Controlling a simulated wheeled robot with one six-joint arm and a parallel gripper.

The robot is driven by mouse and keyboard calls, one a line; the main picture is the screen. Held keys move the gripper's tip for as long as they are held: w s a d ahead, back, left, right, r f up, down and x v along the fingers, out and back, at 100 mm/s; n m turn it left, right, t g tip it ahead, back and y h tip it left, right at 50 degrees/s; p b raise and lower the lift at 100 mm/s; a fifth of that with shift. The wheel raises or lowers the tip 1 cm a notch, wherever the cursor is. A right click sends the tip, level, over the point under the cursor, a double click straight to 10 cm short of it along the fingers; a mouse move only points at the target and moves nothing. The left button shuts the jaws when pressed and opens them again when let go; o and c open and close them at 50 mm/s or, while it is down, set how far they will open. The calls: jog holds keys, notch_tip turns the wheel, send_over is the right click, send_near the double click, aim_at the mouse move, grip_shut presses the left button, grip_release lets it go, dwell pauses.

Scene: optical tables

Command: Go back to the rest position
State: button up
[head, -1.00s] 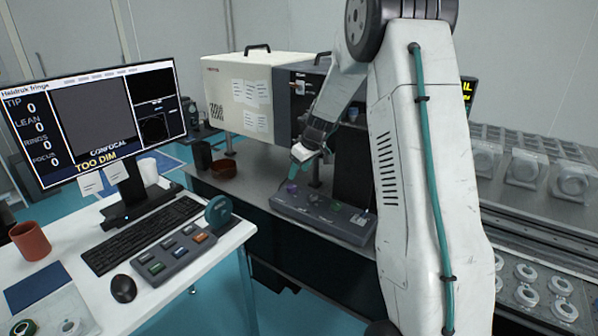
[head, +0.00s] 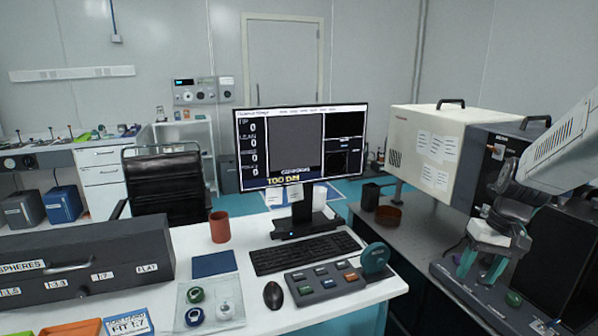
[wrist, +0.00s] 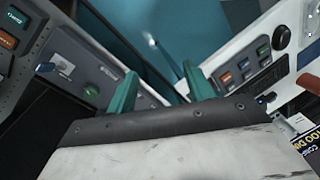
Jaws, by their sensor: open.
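My gripper (head: 482,264) is at the right in the head view, with its two teal fingers pointing down and apart. It hangs close above the grey control box (head: 470,296) on the dark optical table. In the wrist view the teal fingers of my gripper (wrist: 160,88) are spread, with nothing between them. Beyond them show the control box with a green button (wrist: 91,90) on the left and the white desk with the button pad (wrist: 243,75) on the right. Whether the fingers touch the box cannot be told.
A monitor (head: 303,145) reading "TOO DIM" stands on the white desk (head: 350,306) with a keyboard (head: 305,253), mouse (head: 273,295) and red cup (head: 219,227). A beige-and-black instrument (head: 430,140) stands behind my gripper. A brown dish (head: 388,216) lies on the table.

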jog(key=s+a+r, duration=0.3)
jog(key=s+a, duration=0.1)
jog(key=s, duration=0.4)
jog(key=s+a+r+n+t+h, duration=0.1)
jog(key=s+a+r, duration=0.2)
jog(key=s, duration=0.5)
jog(key=s+a+r+h, duration=0.1)
jog(key=s+a+r, duration=0.2)
jog(key=s+a, duration=0.2)
jog(key=s, duration=0.3)
jog(key=shift+s+r, duration=0.15)
jog(key=shift+r, duration=0.15)
jog(key=shift+d, duration=0.1)
